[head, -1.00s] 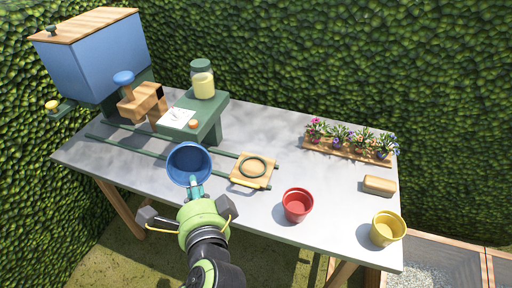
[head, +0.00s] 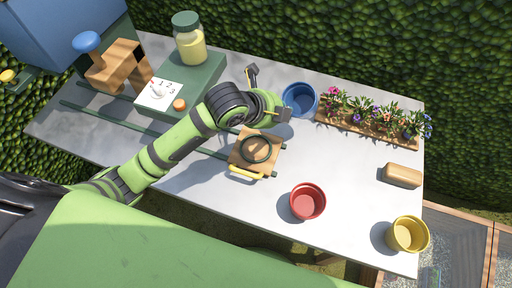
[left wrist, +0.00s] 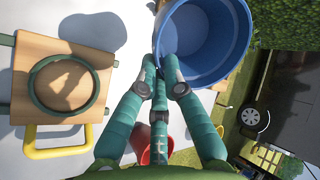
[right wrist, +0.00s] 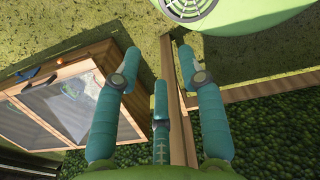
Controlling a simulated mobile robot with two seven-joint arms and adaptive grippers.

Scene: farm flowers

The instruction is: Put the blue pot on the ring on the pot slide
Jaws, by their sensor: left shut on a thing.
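The blue pot (head: 299,98) is held at its rim by my left gripper (head: 281,108), behind and right of the slide, near the flower tray. In the left wrist view the fingers (left wrist: 160,65) close on the near rim of the blue pot (left wrist: 207,40). The pot's opening faces that camera. The dark green ring (head: 256,148) lies on the wooden pot slide (head: 240,160), which has a yellow handle at its front. The ring is empty and also shows in the left wrist view (left wrist: 38,100). My right gripper (right wrist: 158,65) is open and empty, away from the table.
A red pot (head: 308,201) and a yellow pot (head: 408,234) stand at the front right. A flower tray (head: 372,143) and tan block (head: 402,175) are at the right. Green rails (head: 110,122) run left from the slide. A jar (head: 189,40) stands on the green stand.

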